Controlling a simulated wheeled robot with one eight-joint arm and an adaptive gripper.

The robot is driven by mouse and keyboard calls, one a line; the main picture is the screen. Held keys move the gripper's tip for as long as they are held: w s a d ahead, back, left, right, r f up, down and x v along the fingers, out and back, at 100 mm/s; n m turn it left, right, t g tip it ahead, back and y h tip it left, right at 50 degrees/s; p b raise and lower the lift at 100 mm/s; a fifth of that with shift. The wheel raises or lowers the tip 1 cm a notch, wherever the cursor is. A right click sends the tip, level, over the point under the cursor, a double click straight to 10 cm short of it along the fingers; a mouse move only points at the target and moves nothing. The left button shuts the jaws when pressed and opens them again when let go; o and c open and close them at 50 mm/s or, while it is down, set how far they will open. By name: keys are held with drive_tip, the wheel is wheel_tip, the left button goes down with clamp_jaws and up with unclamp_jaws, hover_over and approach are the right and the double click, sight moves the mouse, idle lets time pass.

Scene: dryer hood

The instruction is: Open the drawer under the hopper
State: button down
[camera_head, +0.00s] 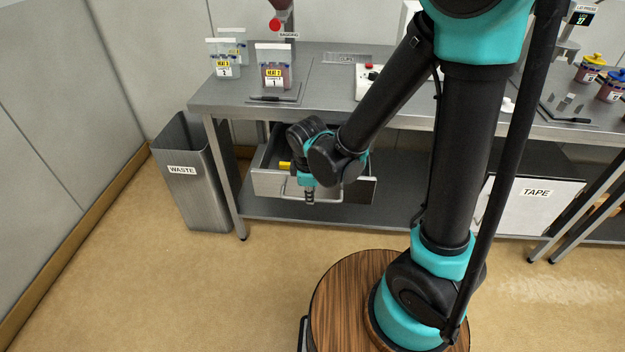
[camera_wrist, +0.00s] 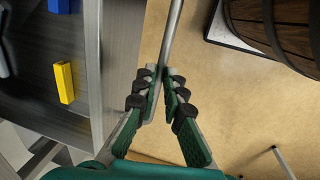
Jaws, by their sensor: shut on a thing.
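The drawer (camera_head: 268,186) under the bench stands pulled out, its inside partly visible from above. Its grey metal front also shows in the wrist view (camera_wrist: 118,50). A bar handle (camera_head: 335,199) runs along the front. In the wrist view the handle bar (camera_wrist: 173,35) passes between the fingertips of my gripper (camera_wrist: 160,78), which is shut on it. In the head view my gripper (camera_head: 309,192) points down at the drawer front, and my arm hides part of the drawer. The hopper cannot be made out for certain; a red-tipped fixture (camera_head: 278,20) shows above the bench, cut off by the top edge.
A yellow block (camera_wrist: 65,82) and a blue block (camera_wrist: 59,5) lie inside the drawer. A grey waste bin (camera_head: 190,190) stands left of the bench (camera_head: 225,97). A panel labelled TAPE (camera_head: 520,207) is at the right. Open floor (camera_head: 200,280) lies in front of the bench.

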drive_tip(key=shift+s+a, duration=0.1)
drive_tip(key=shift+s, duration=2.5)
drive_tip(key=c, duration=1.6)
unclamp_jaws()
drive_tip(key=shift+r, duration=0.15)
wheel_tip(320, 180, up, 12)
drive_tip(key=s, duration=0.2)
drive_tip(key=shift+s+f, duration=0.15)
drive_tip(key=shift+f, duration=0.1)
